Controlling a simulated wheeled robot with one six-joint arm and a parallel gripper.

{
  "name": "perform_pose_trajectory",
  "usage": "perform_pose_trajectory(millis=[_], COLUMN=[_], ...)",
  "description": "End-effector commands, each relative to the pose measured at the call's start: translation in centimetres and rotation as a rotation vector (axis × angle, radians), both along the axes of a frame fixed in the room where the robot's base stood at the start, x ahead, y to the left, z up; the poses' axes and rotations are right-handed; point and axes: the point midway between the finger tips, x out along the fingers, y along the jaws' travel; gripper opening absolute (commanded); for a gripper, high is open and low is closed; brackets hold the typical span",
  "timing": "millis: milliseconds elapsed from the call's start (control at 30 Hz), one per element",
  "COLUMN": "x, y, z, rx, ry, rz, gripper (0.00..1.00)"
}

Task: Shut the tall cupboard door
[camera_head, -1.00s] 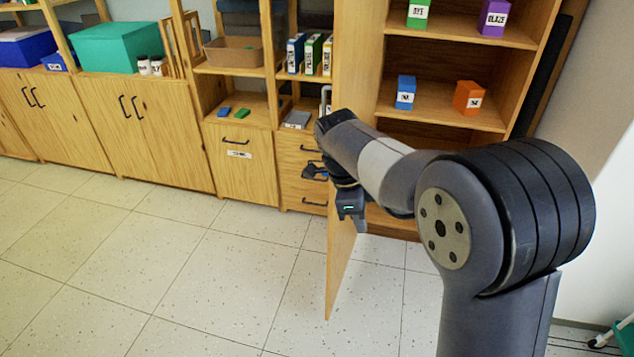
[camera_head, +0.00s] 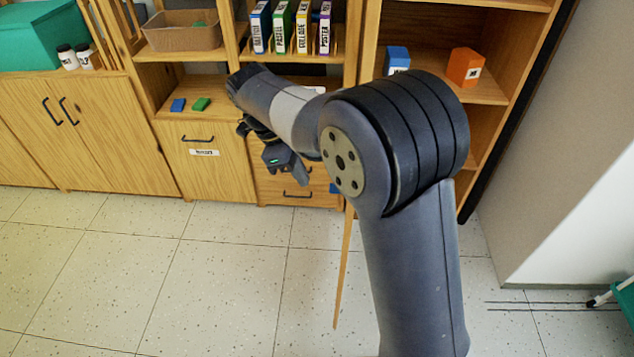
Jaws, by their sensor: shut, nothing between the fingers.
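The tall cupboard (camera_head: 429,12) stands at the right, its upper shelves exposed. Its door (camera_head: 345,270) stands open into the room and shows nearly edge-on as a thin wooden strip below my arm. My arm hides much of the door's upper part and the lower cupboard. My gripper (camera_head: 300,178) is shut and empty. It is left of the visible door strip in the picture, in front of the drawers (camera_head: 295,190). I cannot tell whether any part of my arm touches the door.
A blue box (camera_head: 397,60) and an orange box (camera_head: 465,67) sit on the cupboard shelf. Low cupboards (camera_head: 85,130) line the left. A white wall (camera_head: 580,190) and a green wheeled thing (camera_head: 622,297) are at the right. The tiled floor (camera_head: 190,270) is clear.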

Motion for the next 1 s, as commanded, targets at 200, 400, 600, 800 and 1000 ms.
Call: perform_pose_trajectory(millis=[200,400,600,800,1000], x=[-0.2,-0.4,-0.6,-0.9,-0.9], y=[-1.1,-2.7,-4.9,-7.1,-7.6], z=[-2.7,-6.7,-9.0,-9.1,-9.1], rx=[-0.003,-0.002,0.000,0.000,0.000], ry=[0.004,0.005,-0.001,0.000,0.000], rz=[-0.001,-0.002,-0.004,-0.002,0.000], gripper=[0.00,0.00,0.00,0.00,0.00])
